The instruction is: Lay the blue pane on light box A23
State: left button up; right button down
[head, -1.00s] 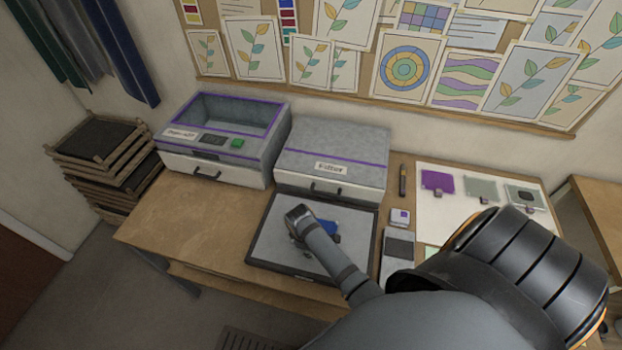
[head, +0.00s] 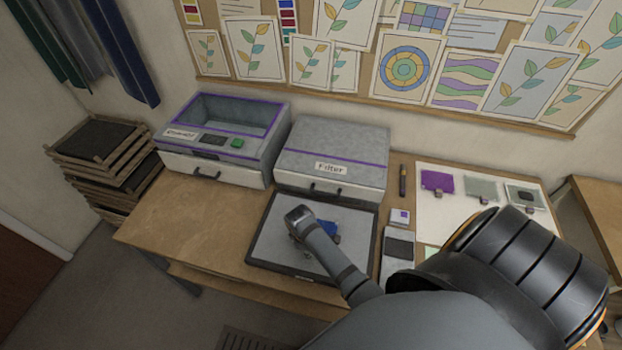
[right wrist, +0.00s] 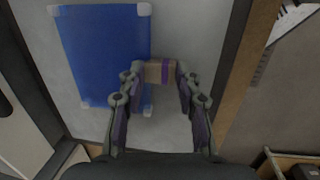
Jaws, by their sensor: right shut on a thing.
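The blue pane (head: 329,231) is over the pale panel of a dark-framed light box (head: 277,235) on the table. In the right wrist view, the blue pane (right wrist: 104,55) has whitish corners and lies flat over the grey panel. I cannot tell whether it touches the panel. My right gripper (head: 303,238) is above the box, partly hiding the pane. In the right wrist view, my right gripper (right wrist: 160,80) is shut on the pane's tan tab (right wrist: 154,71) with a purple stripe. No A23 label is readable. My left gripper is not in view.
A grey box labelled Filter (head: 340,150) and an open-topped machine with a green button (head: 220,145) stand behind. A white sheet at right (head: 455,205) holds a purple pane (head: 437,182) and greyish panes. The table's left part is bare.

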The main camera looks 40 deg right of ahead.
jog(key=shift+f, duration=0.15)
jog(key=c, duration=0.8)
grip_release()
jog(key=shift+c, duration=0.2)
notch_tip(320, 180, up, 12)
jog(key=a, duration=0.2)
jog(key=shift+s, duration=0.15)
jog(key=shift+f, duration=0.1)
